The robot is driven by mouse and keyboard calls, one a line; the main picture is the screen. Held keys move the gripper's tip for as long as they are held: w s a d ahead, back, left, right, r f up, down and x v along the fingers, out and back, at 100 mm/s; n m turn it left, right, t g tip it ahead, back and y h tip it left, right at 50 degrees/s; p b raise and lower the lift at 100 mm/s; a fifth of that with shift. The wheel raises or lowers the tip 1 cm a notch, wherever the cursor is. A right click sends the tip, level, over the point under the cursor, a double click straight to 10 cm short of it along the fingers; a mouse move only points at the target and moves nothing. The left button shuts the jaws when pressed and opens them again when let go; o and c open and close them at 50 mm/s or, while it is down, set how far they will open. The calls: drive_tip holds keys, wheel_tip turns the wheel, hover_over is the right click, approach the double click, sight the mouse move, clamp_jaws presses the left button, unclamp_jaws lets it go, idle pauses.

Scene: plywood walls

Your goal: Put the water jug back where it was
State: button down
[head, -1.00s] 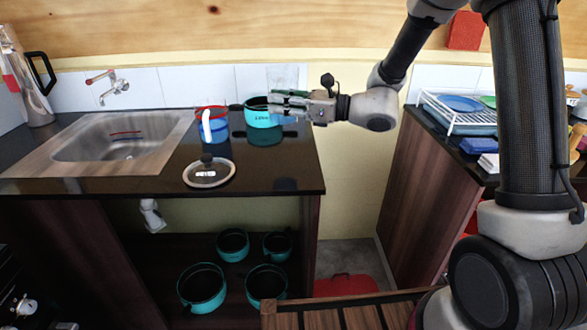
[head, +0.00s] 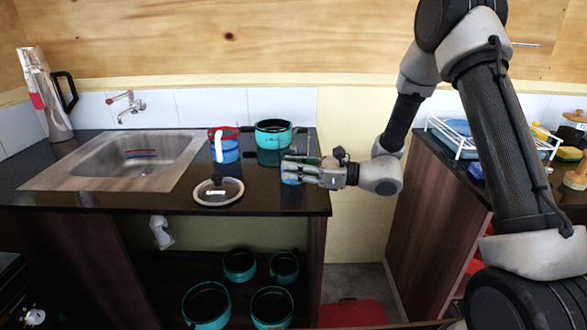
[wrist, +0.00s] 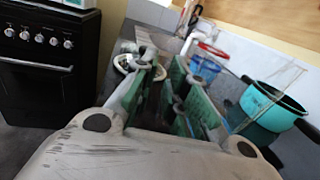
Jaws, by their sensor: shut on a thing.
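My gripper (head: 296,170) is shut around a clear, see-through jug with blue at its bottom (head: 290,181), which I take to be the water jug. It is upright over the front right part of the dark counter (head: 262,195). I cannot tell whether its base touches the counter. The fingers hide much of it; in the wrist view my gripper (wrist: 165,80) also shows, with the jug's clear edge faint to the right.
A turquoise pot (head: 273,135) stands behind the jug. A dish rack (head: 455,140) is on the right counter. Several pots sit below.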

drive_tip(key=c, duration=1.4)
unclamp_jaws()
drive_tip(key=shift+c, duration=0.2)
